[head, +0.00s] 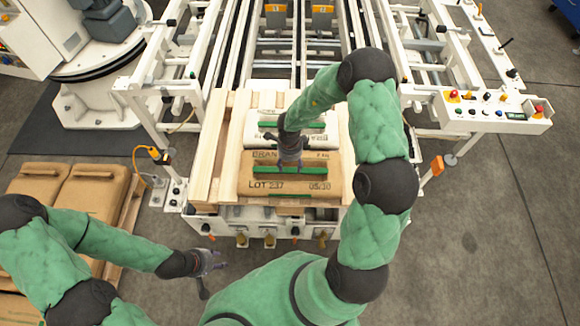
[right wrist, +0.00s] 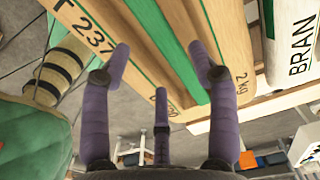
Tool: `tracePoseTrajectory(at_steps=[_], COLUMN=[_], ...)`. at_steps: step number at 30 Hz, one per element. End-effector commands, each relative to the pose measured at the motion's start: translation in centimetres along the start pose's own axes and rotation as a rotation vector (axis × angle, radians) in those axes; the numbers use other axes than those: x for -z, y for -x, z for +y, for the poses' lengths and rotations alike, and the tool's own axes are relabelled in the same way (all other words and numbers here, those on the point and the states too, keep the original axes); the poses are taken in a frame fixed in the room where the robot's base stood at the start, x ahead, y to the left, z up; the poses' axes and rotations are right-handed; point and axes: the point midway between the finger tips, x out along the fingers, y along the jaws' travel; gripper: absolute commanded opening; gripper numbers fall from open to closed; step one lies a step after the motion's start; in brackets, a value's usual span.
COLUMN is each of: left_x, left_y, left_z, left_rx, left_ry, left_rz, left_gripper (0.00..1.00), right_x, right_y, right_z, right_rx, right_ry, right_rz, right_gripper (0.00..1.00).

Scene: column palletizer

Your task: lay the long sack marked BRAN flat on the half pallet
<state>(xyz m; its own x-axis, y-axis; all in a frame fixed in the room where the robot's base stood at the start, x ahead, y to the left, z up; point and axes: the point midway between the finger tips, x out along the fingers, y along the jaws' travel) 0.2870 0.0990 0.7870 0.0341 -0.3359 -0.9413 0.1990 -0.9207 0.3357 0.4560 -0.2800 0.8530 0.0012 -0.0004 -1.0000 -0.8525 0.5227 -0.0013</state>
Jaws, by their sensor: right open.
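A long tan sack (head: 292,186) printed BRAN and LOT 237, with a green stripe, lies flat on a wooden pallet (head: 204,165) in the head view. In the right wrist view this sack (right wrist: 222,40) fills the upper middle. A white sack (head: 258,136) lies just behind it; in the right wrist view a white sack (right wrist: 294,50) also reads BRAN. My right gripper (head: 291,160) is over the tan sack, fingers spread and empty; its fingers (right wrist: 160,65) show against the sack, contact unclear. My left gripper (head: 213,278) is empty, low and left of the pallet, fingers spread.
A white conveyor frame (head: 225,60) stands behind the pallet. A control panel (head: 495,112) with buttons is at right. Brown sacks (head: 95,190) lie on another pallet at left. The floor (head: 480,240) at right is clear.

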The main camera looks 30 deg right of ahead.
Motion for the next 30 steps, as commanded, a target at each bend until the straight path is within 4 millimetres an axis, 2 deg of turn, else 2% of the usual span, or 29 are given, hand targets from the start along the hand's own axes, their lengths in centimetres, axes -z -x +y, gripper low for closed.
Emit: tracePoseTrajectory(at_steps=[1,3,9,30], left_x=[0.0,0.0,-0.1,-0.1], left_y=[0.7,1.1,1.8,1.9], left_z=[0.2,0.4,0.6,0.7], left_rx=[0.000,0.000,0.000,0.000], left_ry=[0.000,0.000,0.000,0.000], left_rz=[0.000,0.000,0.000,0.000], left_gripper=[0.40,0.40,0.40,0.40], right_x=[0.0,-0.1,0.0,0.0], right_y=[1.5,2.6,4.8,5.2], right_z=[-0.1,-0.1,0.0,0.0], right_rx=[0.002,0.002,0.001,0.000], right_ry=[0.000,0.000,0.000,0.000], right_rz=[-0.001,-0.001,0.000,0.000], right_gripper=[0.60,0.60,0.60,0.60])
